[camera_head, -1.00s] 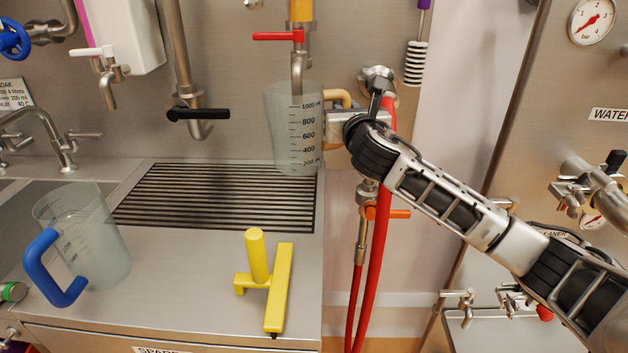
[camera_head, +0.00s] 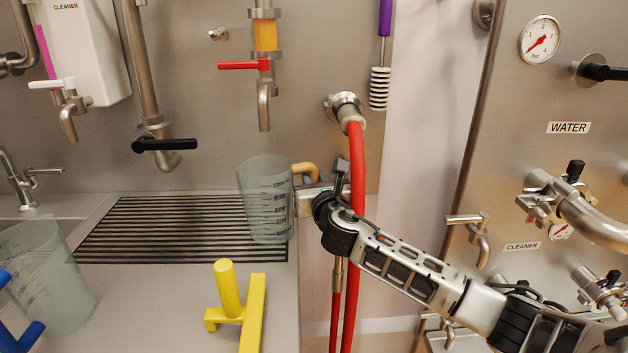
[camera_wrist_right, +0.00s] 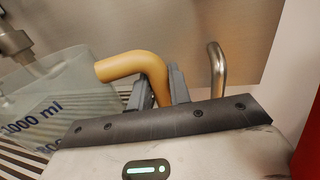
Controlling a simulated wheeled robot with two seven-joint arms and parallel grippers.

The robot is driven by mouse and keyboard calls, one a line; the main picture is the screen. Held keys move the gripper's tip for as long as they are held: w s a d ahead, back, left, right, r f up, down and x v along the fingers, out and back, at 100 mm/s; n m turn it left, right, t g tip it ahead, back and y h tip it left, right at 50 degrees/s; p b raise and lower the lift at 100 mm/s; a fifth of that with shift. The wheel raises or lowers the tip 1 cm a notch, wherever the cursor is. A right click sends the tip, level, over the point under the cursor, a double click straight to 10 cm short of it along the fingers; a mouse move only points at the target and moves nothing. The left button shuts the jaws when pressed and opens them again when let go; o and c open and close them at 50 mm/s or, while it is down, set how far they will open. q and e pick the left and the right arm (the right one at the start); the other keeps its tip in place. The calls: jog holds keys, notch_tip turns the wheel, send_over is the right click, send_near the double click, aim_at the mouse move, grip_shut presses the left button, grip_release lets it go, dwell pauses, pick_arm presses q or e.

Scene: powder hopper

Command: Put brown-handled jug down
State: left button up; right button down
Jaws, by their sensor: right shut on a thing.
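The brown-handled jug (camera_head: 264,205) is a clear measuring jug with a tan handle. In the head view it is close to upright, over the right end of the black slotted drain grate (camera_head: 160,228). I cannot tell for sure whether its base touches the grate. My right gripper (camera_head: 304,183) is shut on the tan handle from the right. The right wrist view shows the handle (camera_wrist_right: 140,66) between the two fingers (camera_wrist_right: 158,88), with part of the jug's wall and its scale at left. My left gripper is not in view.
A blue-handled jug (camera_head: 45,275) stands at the left on the counter. A yellow tool (camera_head: 238,305) stands in front of the grate. A red-levered tap (camera_head: 263,90) hangs above the jug. Red hoses (camera_head: 357,220) run down close to my right gripper.

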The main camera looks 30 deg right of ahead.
jog(key=shift+f, duration=0.1)
jog(key=c, duration=1.3)
grip_release()
jog(key=shift+s, duration=0.1)
jog(key=v, duration=1.1)
jog(key=shift+s, duration=0.4)
jog(key=shift+a, duration=0.15)
